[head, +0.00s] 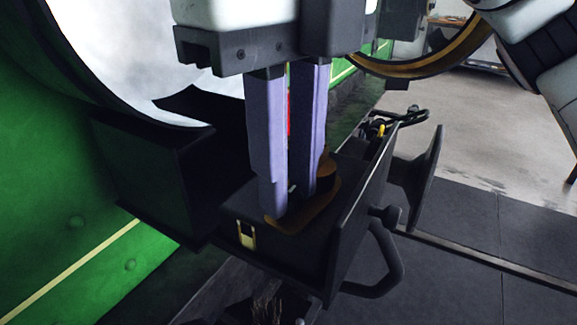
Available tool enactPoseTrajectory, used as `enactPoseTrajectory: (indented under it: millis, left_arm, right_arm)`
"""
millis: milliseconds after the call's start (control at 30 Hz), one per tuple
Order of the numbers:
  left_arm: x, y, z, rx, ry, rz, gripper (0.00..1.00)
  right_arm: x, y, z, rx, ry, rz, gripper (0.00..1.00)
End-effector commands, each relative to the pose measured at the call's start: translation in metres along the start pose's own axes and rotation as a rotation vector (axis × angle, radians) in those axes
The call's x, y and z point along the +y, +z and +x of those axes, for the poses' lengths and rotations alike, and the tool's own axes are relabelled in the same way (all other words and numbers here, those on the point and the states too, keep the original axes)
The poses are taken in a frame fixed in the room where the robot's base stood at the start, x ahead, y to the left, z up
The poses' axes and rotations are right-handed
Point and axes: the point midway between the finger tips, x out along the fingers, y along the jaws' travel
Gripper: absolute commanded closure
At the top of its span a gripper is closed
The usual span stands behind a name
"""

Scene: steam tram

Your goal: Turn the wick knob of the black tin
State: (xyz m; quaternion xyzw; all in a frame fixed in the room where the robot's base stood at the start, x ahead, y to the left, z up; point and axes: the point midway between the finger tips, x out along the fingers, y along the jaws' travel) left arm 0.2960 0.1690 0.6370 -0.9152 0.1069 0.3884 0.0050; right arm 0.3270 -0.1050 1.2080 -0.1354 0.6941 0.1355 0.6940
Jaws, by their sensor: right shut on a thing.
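My right gripper (291,205) comes down from the top middle. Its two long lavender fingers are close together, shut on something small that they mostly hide. A small pale bit shows between them near the tips. The tips are over a brown-orange curved piece (325,205) on the top of a black box-like body (300,245) with a brass latch (246,235) on its front. This black body looks like the black tin, but I cannot be sure. I cannot make out the wick knob itself behind the fingers. My left gripper is out of view.
A green riveted panel (60,190) with a yellow line and a large pale round surface (140,55) stand at left. A black buffer (424,175) and a bent black hose (385,270) are close on the right. Grey floor (470,125) lies open beyond.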

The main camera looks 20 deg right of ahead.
Motion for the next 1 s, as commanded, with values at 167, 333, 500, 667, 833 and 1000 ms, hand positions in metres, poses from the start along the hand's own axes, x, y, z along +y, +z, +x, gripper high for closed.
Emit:
enactPoseTrajectory:
  millis: [167,333,500,667,833,1000]
  left_arm:
    - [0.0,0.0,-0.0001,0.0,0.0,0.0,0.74]
    - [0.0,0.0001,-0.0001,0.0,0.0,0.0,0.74]
    - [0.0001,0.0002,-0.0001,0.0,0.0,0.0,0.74]
    - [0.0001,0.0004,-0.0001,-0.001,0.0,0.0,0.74]
    - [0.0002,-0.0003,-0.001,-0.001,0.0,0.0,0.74]
    - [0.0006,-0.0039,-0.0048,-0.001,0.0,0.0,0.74]
  right_arm:
    - [-0.0001,0.0,-0.0003,0.0,0.0,0.0,0.68]
    - [-0.0002,0.0,-0.0002,0.0,0.0,0.0,0.62]
    - [-0.0002,0.0,0.0,0.0,0.0,-0.001,0.62]
    - [-0.0002,0.0,0.0001,0.0,0.0,-0.001,0.62]
    - [-0.0003,0.0,-0.0003,0.0,0.0,-0.023,0.62]
    - [-0.0003,0.0001,-0.0015,0.001,0.0,-0.161,0.62]
